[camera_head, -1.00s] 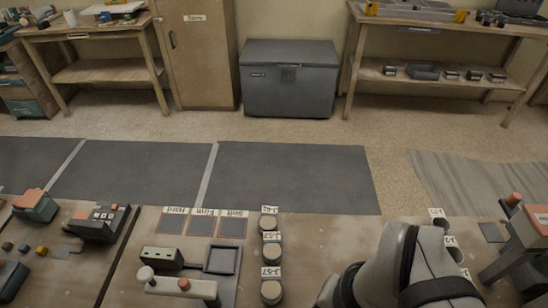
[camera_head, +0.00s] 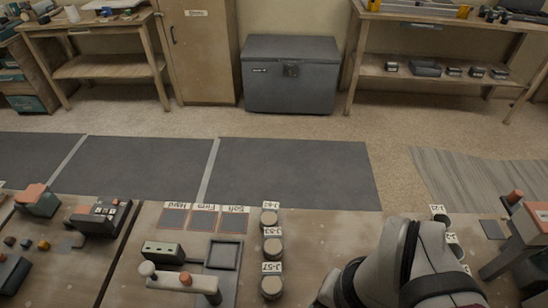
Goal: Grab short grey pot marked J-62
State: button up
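Three short round pots stand in a column on the near workbench, each with a pale top and a small white label behind it. The far pot (camera_head: 268,218) has a label that seems to read J-62, though it is small. The middle pot (camera_head: 272,248) and the near pot (camera_head: 271,287) have labels resembling J-53 and J-57. More dark labelled pots (camera_head: 442,220) stand to the right, partly hidden by my arm. My pale arm with black bands covers the lower right of the bench, right of the three pots. My gripper's fingers do not show.
Left of the pots are a grey device with a square tray (camera_head: 223,255) and three squares labelled Hard, Firm and Soft (camera_head: 204,220). A post-like device (camera_head: 525,235) stands at the right. Bare bench lies between the pots and my arm.

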aim_at(270, 221)
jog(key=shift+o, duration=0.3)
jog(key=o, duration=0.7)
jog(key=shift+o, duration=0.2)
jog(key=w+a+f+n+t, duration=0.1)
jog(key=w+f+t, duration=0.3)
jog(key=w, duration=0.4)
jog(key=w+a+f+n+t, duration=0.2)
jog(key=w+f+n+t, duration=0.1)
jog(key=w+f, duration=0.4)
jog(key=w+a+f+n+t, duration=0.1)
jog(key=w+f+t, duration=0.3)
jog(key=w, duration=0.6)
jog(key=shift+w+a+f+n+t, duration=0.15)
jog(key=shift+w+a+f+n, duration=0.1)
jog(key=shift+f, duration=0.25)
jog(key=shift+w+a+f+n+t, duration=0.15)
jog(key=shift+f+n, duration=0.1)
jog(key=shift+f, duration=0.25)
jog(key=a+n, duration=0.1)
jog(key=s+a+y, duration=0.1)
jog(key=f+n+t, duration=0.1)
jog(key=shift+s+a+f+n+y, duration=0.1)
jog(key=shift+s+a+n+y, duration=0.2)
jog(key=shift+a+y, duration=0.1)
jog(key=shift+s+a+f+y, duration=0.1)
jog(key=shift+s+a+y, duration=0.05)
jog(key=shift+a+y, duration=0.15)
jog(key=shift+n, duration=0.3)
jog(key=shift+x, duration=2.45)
